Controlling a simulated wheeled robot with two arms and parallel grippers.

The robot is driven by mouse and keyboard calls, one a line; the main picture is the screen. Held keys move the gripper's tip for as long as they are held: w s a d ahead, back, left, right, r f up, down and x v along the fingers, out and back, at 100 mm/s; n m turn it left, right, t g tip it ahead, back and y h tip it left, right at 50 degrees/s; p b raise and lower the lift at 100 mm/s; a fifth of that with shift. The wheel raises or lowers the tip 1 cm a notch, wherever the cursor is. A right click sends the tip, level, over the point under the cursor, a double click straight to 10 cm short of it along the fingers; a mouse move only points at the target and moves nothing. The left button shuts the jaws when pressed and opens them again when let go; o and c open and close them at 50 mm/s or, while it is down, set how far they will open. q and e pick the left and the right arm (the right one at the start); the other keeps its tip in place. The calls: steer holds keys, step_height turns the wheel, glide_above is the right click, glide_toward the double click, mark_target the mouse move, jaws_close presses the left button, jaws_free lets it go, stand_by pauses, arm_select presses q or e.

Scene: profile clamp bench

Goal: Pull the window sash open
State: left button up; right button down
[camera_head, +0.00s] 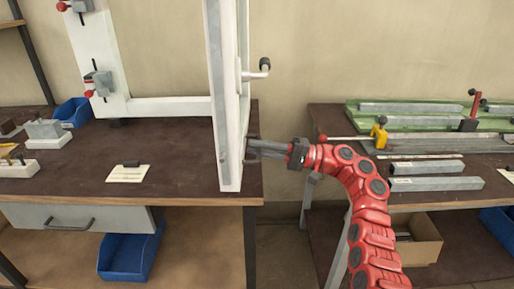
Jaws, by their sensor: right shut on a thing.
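The window sash (227,160) is a white and grey framed panel. It stands swung out toward me, nearly edge-on, over the right end of the left bench. A white window frame (165,107) stands behind it to the left. A handle (262,67) with a dark knob sticks out from the right side of the sash, higher up. My right gripper (254,150) is shut at the lower right edge of the sash, with its fingertips at that edge. The fingertips are small and partly hidden there. My left gripper is not in view.
Red-tipped clamps (97,84) sit on the frame. A label card (128,174) lies on the left bench (85,160). The right bench holds metal profiles (437,184) and a green clamp bed (430,107).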

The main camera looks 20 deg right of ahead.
steer(key=shift+w+d+r, duration=0.1)
steer(key=shift+w+r, duration=0.05)
steer(key=c, duration=0.9)
jaws_free()
steer(key=shift+w, duration=0.1)
steer(key=v, duration=0.7)
steer(key=shift+d, duration=0.2)
steer(key=shift+s+f, duration=0.2)
steer(key=shift+s, duration=0.05)
